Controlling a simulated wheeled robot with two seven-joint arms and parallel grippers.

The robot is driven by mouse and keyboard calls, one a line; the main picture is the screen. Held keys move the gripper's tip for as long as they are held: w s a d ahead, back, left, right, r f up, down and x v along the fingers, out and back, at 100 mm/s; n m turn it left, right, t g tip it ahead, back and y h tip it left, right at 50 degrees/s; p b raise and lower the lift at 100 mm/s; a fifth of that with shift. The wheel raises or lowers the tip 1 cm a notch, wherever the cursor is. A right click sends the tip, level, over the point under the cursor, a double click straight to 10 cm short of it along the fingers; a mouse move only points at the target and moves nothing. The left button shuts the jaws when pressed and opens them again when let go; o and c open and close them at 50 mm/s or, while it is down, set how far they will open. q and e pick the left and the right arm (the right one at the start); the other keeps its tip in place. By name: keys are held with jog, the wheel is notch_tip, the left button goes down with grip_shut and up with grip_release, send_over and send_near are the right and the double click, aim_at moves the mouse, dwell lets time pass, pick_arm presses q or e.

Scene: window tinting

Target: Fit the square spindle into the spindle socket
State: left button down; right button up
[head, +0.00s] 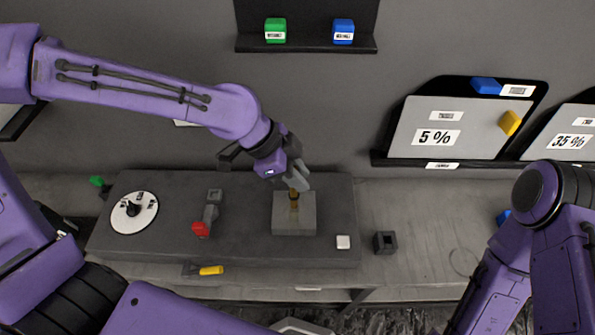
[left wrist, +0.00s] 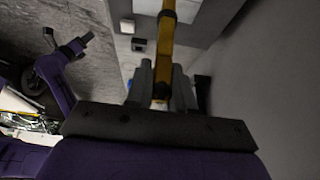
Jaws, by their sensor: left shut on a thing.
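My left gripper (head: 297,187) is shut on the brass-coloured square spindle (head: 294,206), which points down from the fingers. In the left wrist view the spindle (left wrist: 166,45) runs out from between the fingers (left wrist: 162,80). Below it on the dark board is a pale grey square block (head: 308,226), which looks like the spindle socket. The spindle's lower end overlaps the block's top; I cannot tell whether it sits in a hole or just above. My right arm shows at the right, but its gripper is out of view.
The dark board (head: 255,248) also carries a white dial (head: 134,212), a red-ended lever (head: 201,229) and a white cube (head: 343,242). A hollow dark cube (head: 385,242) stands right of the board. A yellow-handled tool (head: 211,270) lies in front. Bare bench (head: 425,225) is free further right.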

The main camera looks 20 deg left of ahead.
aim_at(294, 189)
dwell(0.6)
pick_arm(q)
jog(key=shift+p, duration=0.3)
dwell(0.4)
jog(key=shift+p, duration=0.4)
jog(key=shift+f+b, duration=1.5)
jog(key=shift+f, duration=0.8)
jog(key=c, duration=0.9)
grip_release()
